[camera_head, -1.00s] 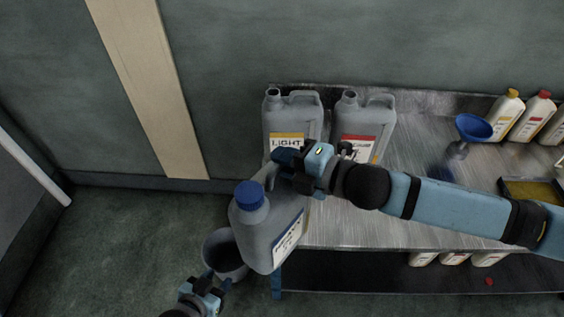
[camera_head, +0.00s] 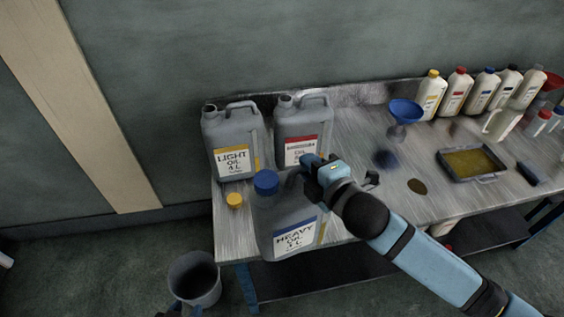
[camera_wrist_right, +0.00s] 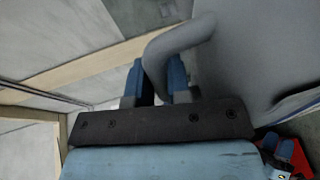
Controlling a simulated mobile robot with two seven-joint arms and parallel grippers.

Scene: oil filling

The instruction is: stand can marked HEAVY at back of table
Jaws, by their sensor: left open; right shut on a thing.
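The grey can marked HEAVY (camera_head: 278,218), with a blue cap and blue label, is at the table's front left edge. My right gripper (camera_head: 308,168) is shut on its handle, which also shows between the fingers in the right wrist view (camera_wrist_right: 180,45). I cannot tell whether the can's base touches anything. At the back of the metal table (camera_head: 350,190) stand an uncapped can marked LIGHT (camera_head: 230,135) and, to its right, an uncapped red-labelled can (camera_head: 302,125). My left gripper (camera_head: 180,312) barely shows at the bottom edge, beside a bucket, away from the cans.
A yellow cap (camera_head: 234,200) lies on the table left of the held can. A grey bucket (camera_head: 194,280) stands on the floor. A blue funnel (camera_head: 405,110), several bottles (camera_head: 458,92) and a tray (camera_head: 470,162) are to the right. The back right of the red-labelled can has some free room.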

